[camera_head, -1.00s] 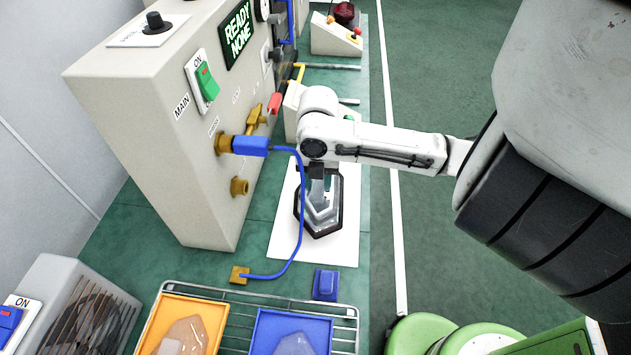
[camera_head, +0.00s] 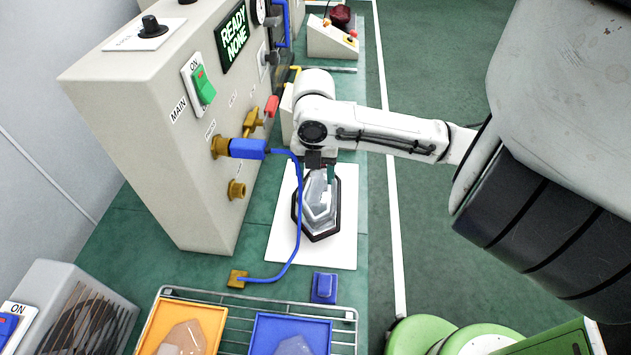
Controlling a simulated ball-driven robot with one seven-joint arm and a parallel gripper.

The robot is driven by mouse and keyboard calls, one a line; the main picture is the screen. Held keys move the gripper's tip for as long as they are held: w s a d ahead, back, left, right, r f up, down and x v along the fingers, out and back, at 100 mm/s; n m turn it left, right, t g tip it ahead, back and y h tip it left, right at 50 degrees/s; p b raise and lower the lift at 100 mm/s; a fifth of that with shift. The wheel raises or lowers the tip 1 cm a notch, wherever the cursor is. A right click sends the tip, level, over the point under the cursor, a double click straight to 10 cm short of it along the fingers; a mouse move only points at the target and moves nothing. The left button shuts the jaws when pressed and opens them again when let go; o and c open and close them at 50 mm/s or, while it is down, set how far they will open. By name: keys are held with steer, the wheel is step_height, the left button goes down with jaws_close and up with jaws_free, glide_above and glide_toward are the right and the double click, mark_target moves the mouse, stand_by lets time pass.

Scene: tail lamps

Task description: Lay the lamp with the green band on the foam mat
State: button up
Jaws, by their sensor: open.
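A clear, faceted lamp with a black rim (camera_head: 318,212) lies on the white mat (camera_head: 340,250), beside the tall grey test panel. No green band can be made out on it from here. My gripper (camera_head: 321,172) is open, pointing down at the lamp's far end. Its fingers are small and partly hidden, and I cannot tell whether they touch the lamp. Two more clear lamps lie in trays at the bottom edge, one in the orange tray (camera_head: 220,318) and one in the blue tray (camera_head: 325,328). Both are cut off by the frame.
The test panel (camera_head: 150,110) reads "READY NONE". A blue cable (camera_head: 299,215) runs from its blue plug to a brass block (camera_head: 237,279), passing close left of the lamp. A blue block (camera_head: 324,288) sits between mat and wire rack (camera_head: 348,313). A grey fan box (camera_head: 70,300) stands lower left.

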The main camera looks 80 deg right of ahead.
step_height(320, 180, up, 8)
stand_by(1.0)
